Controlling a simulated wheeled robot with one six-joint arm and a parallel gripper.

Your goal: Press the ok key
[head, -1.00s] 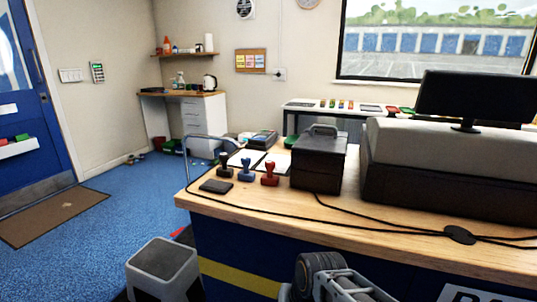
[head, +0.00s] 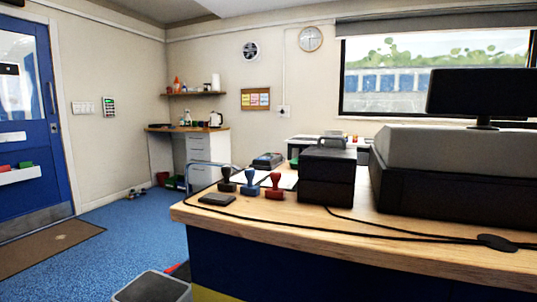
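No ok key can be made out in the head view. A small keypad-like wall unit with a greenish display (head: 109,106) hangs to the right of the blue door; its keys are too small to read. A dark desk device (head: 268,160), perhaps a card terminal, lies at the back of the wooden counter; its keys cannot be read either. My gripper is not in view.
The wooden counter (head: 400,238) fills the right, with stamps (head: 250,182), a black box (head: 327,178), a till-like unit with a monitor (head: 478,98) and a trailing cable (head: 300,218). Blue floor (head: 130,225) is open at left. A grey box-shaped thing (head: 152,287) shows bottom left.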

